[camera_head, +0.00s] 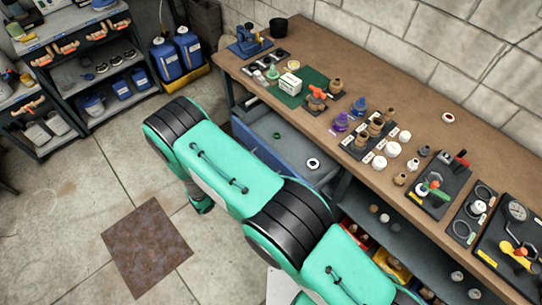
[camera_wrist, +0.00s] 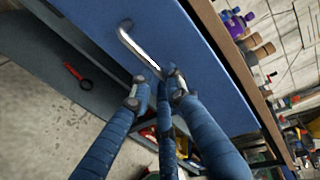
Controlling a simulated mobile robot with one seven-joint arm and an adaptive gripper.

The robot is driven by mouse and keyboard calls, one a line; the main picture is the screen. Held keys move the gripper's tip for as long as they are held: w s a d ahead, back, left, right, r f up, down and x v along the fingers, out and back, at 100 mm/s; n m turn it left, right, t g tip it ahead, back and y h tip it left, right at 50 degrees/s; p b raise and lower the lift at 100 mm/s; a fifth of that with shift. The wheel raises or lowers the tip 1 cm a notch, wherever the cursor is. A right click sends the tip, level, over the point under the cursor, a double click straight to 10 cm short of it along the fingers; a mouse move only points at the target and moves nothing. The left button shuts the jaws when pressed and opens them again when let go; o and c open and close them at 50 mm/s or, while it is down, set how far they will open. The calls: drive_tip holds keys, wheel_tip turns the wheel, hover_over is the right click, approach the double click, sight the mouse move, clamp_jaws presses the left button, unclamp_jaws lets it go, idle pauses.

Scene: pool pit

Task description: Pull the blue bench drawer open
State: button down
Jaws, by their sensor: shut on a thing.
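The blue bench drawer (camera_head: 258,150) stands partly out from under the bench in the head view, left of the middle. Its grey inside shows, with a small green ring and a white ring in it. My arm hides part of its front. In the wrist view the blue drawer front (camera_wrist: 205,62) fills the upper middle and carries a silver bar handle (camera_wrist: 135,46). My gripper (camera_wrist: 160,87) is shut on the handle near its lower right end, with fingers on both sides of the bar. The head view does not clearly show my gripper.
The wooden bench top (camera_head: 420,100) holds fittings, bottles and tool trays. An open shelf below it (camera_head: 400,225) holds bins and jars. Blue containers (camera_head: 180,55) and a shelf rack stand at the upper left. The floor left of my arm is clear around a rusty plate (camera_head: 146,247).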

drive_tip(key=f+v, duration=0.3)
drive_tip(key=v, duration=1)
drive_tip(key=shift+s+a, duration=0.45)
drive_tip(key=shift+r, duration=0.1)
drive_tip(key=c, duration=1.7)
unclamp_jaws()
drive_tip(key=shift+o, duration=0.2)
drive_tip(key=v, duration=1.2)
